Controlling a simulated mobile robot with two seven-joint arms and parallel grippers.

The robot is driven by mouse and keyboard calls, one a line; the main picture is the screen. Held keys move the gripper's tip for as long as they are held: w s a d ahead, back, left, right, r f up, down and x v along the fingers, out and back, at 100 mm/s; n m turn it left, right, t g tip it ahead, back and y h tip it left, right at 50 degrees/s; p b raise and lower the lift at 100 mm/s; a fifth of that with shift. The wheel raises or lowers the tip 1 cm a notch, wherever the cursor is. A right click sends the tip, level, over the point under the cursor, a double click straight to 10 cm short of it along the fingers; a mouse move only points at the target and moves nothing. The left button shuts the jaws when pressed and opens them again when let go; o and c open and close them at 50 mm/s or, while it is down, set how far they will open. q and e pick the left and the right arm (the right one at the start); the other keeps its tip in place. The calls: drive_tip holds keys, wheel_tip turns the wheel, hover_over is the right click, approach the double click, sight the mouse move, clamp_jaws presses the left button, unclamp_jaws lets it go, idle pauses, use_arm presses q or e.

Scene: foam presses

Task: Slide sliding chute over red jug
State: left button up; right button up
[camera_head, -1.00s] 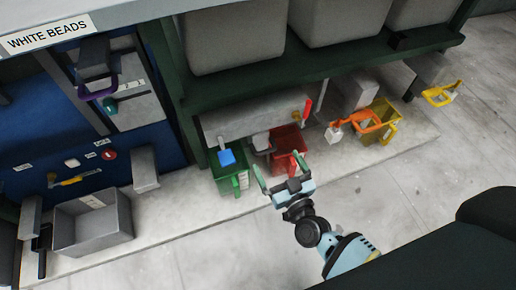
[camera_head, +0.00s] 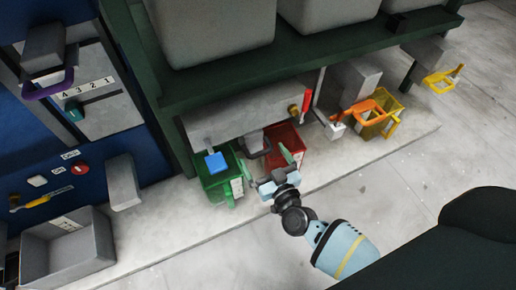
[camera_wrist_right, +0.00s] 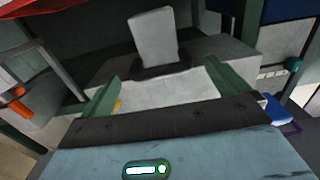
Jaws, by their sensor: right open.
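The red jug (camera_head: 283,137) stands on the floor slab under the green shelf, right of a green jug. The sliding chute, a grey piece with a dark handle frame (camera_head: 256,143), sits at the left of the red jug's top, between the two jugs. Its grey block (camera_wrist_right: 153,36) and dark frame (camera_wrist_right: 161,70) show upright in the right wrist view. My right gripper (camera_head: 265,161), with green fingers, is open and empty in front of the chute and red jug, partly covering the jug. The chute appears ahead between the fingers (camera_wrist_right: 168,91), apart from them. My left gripper is out of view.
The green jug (camera_head: 217,183) with a blue piece (camera_head: 216,162) above it is close on the left. A yellow jug (camera_head: 384,110) with an orange handle frame (camera_head: 366,113) stands right. A red lever (camera_head: 306,103) hangs above the red jug. Open floor lies in front.

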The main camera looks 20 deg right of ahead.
sight(258, 149)
drive_tip(key=w+b, duration=0.1)
drive_tip(key=w, duration=0.3)
drive_tip(key=shift+a, duration=0.1)
